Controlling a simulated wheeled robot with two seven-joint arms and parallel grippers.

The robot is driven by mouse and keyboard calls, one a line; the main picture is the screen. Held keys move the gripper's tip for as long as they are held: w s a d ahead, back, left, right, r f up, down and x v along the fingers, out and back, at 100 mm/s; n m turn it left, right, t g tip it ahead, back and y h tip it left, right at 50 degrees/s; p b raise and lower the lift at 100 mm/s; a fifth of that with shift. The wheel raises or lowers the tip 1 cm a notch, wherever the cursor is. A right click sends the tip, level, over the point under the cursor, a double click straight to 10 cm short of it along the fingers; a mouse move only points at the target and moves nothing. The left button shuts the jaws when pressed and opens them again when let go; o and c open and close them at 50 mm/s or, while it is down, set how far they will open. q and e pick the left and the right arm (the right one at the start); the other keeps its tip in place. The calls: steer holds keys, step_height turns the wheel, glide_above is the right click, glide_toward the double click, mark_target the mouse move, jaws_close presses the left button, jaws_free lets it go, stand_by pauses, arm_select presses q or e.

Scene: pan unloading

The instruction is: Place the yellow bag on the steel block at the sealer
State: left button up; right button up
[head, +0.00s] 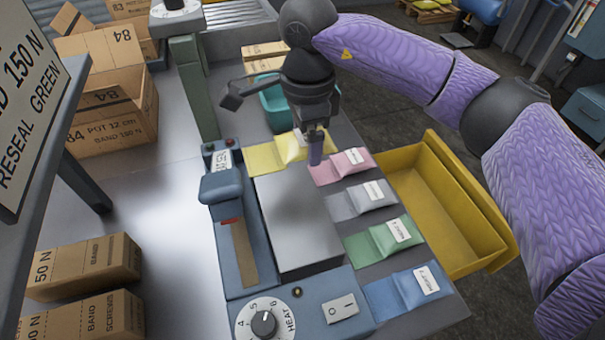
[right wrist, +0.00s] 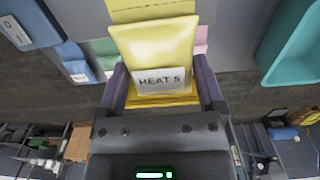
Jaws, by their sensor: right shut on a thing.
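The yellow bag (head: 265,157) is at the far end of the steel block (head: 300,225). My right gripper (head: 315,150) is shut on the bag's right end. In the right wrist view the yellow bag (right wrist: 152,45) sits between the two fingers, and its white label reads HEAT 5. I cannot tell whether the bag touches the surface under it. The sealer (head: 226,205) runs along the block's left side, with a heat dial (head: 264,323) in front. The top of the block is bare. My left gripper is not in view.
Pink (head: 341,165), grey (head: 360,200), green (head: 384,240) and blue (head: 408,290) bags lie in a row right of the block. A yellow bin (head: 450,205) stands further right. A teal container (head: 274,105) is behind. Cardboard boxes (head: 105,110) and a sign (head: 30,85) are left.

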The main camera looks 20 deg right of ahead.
mark_target(306, 182)
step_height(306, 182, down, 8)
steer(key=shift+f+b, duration=0.15)
steer(key=shift+b, duration=0.5)
steer(key=o, duration=1.2)
